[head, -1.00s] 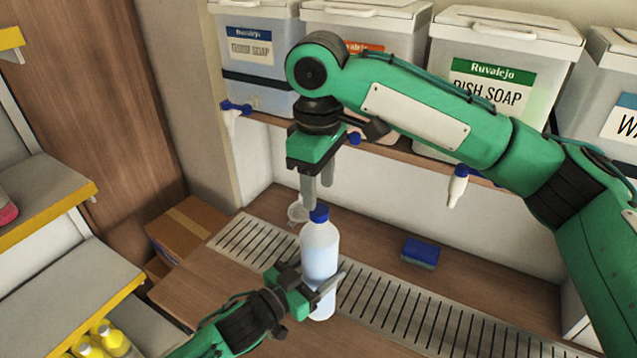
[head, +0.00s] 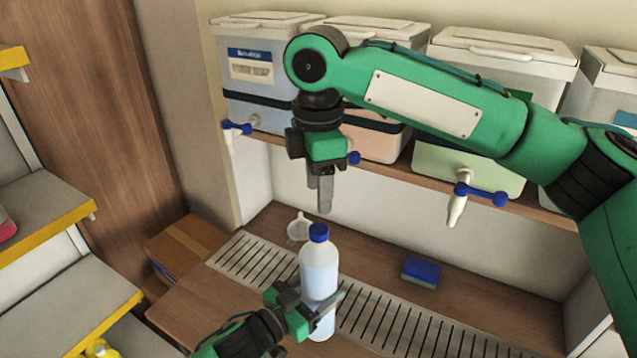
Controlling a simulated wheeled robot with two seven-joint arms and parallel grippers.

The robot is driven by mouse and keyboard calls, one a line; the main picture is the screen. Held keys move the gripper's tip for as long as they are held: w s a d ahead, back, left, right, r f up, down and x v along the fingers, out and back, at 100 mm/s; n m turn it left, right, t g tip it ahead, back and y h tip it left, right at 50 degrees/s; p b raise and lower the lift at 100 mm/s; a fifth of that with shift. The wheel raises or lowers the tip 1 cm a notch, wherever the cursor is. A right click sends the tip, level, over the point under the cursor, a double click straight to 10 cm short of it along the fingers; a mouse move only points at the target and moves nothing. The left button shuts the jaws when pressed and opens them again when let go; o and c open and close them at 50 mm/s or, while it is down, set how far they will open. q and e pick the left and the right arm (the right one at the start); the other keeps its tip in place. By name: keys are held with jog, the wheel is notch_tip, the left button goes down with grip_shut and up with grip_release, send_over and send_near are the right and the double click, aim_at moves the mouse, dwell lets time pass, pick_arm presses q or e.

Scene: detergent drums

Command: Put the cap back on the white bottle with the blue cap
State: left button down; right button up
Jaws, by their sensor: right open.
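A white, translucent bottle (head: 319,272) stands upright at the drain grate. Its blue cap (head: 319,232) sits on top of its neck. My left gripper (head: 325,308) is at the bottle's lower body from the left, with its fingers around it; the bottle hides part of them, so I cannot see how firmly they close. My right gripper (head: 325,194) points down above the cap, open and empty, with a gap between its fingertips and the cap.
A slotted drain grate (head: 385,318) runs along the wooden counter. A white funnel (head: 298,228) lies behind the bottle, and a blue sponge (head: 421,272) lies to the right. Soap drums with blue-handled taps (head: 480,193) stand on the shelf above. A cardboard box (head: 186,245) is at left.

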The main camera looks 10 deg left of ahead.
aim_at(319, 228)
jog(key=shift+f, duration=4)
jog(key=c, duration=1)
jog(key=shift+m, duration=0.7)
jog(key=shift+c, duration=0.2)
jog(key=o, duration=1.1)
jog(key=shift+o, duration=0.2)
jog(key=shift+r, duration=0.15)
